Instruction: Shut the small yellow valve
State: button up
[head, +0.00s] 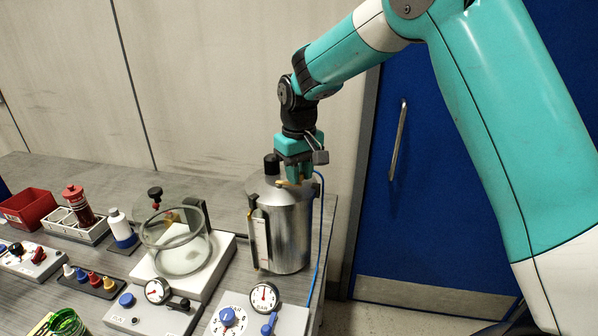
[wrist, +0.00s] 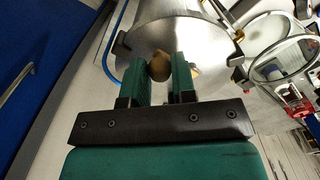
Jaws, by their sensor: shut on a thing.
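The small yellow valve, brass-coloured, is on the lid of a steel pot (head: 290,228). A bit of the valve (head: 283,183) shows beside my fingertips in the head view. My gripper (head: 298,178) points down at the lid and is shut on the valve. In the wrist view the rounded end of the valve (wrist: 160,67) shows between the two green fingers of my gripper (wrist: 170,68). The fingers hide most of the valve, so I cannot tell how far it is turned.
A black knob (head: 271,163) stands on the lid close left of my gripper. A blue hose (head: 319,230) runs down the pot's right side. A glass vessel (head: 182,249) stands to the left. Gauges (head: 264,297) and switch boxes are in front. A blue door (head: 440,180) is behind.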

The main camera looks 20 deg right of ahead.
jog(key=o, duration=0.9)
notch_tip(320, 180, up, 18)
jog(key=b, duration=0.2)
jog(key=shift+f, duration=0.25)
jog(key=s+a+f+n+y, duration=0.1)
jog(key=s+f, duration=0.3)
jog(key=s, duration=0.6)
jog(key=s+a+f+n+y+b, duration=0.1)
jog(key=s+a+f+n, duration=0.1)
jog(key=s, duration=0.9)
jog(key=s+a+f+n+y, duration=0.1)
jog(key=s+a+f, duration=0.3)
jog(key=s, duration=0.6)
notch_tip(320, 180, down, 2)
jog(key=shift+s+f+n+y, duration=0.15)
jog(key=shift+s+n+y, duration=0.2)
jog(key=shift+y, duration=0.25)
